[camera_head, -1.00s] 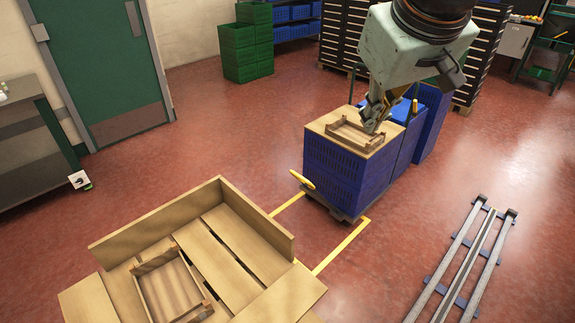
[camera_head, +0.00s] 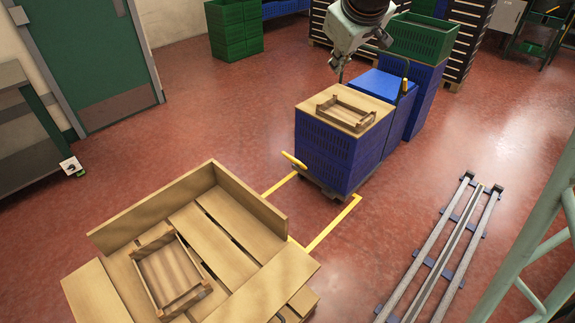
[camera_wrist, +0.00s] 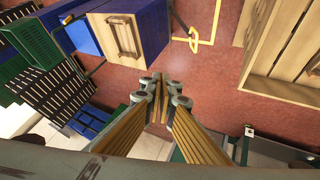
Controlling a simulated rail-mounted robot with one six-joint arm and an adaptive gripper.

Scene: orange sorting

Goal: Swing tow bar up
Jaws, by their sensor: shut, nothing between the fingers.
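The tow bar (camera_head: 294,160), a short bar with a yellow grip, sticks out low at the near left corner of the blue crate cart (camera_head: 327,191). The yellow grip also shows in the wrist view (camera_wrist: 193,42), near the top, beyond my fingers. My gripper (camera_head: 338,72) is up behind the cart's top in the head view, clear of the tow bar. In the wrist view my gripper (camera_wrist: 157,98) has its fingertips together and empty, over bare red floor. How the tow bar joins the cart is too small to tell.
A small wooden crate (camera_head: 340,119) lies on the cart's board top. A big wooden box (camera_head: 253,199) holding another crate stands near left. Yellow floor lines (camera_head: 335,221) lie between. Floor rails (camera_head: 432,262) lie right.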

